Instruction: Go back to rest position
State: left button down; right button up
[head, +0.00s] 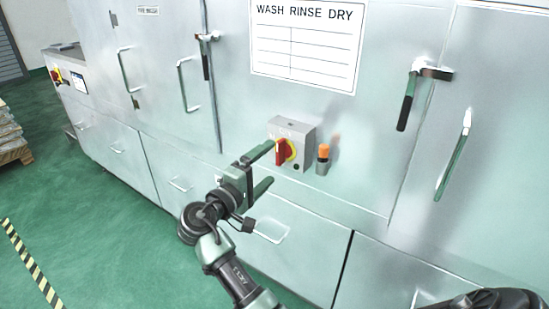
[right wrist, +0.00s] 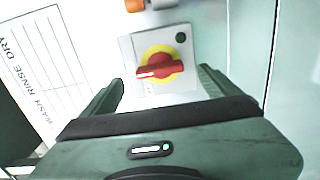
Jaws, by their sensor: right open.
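My right gripper (head: 268,165) is open and empty in front of the steel machine. Its two fingers point toward a grey switch box (head: 292,130) with a red rotary knob (head: 281,152) on a yellow disc. In the head view the upper finger's tip lies close to the knob; I cannot tell whether they touch. In the right wrist view the knob (right wrist: 155,68) shows beyond and between the spread fingers (right wrist: 163,85), and its handle lies nearly crosswise in the picture. My left gripper is not in view.
An orange-topped button or lamp (head: 323,158) sits right of the switch box. Door handles (head: 453,155) and black latch levers (head: 408,98) stick out from the machine front. A white WASH RINSE DRY sign (head: 305,45) is above. Green floor (head: 90,200) is open at the left.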

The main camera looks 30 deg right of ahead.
jog(key=v, duration=0.2)
jog(key=shift+s+a, duration=0.1)
jog(key=shift+a, duration=0.2)
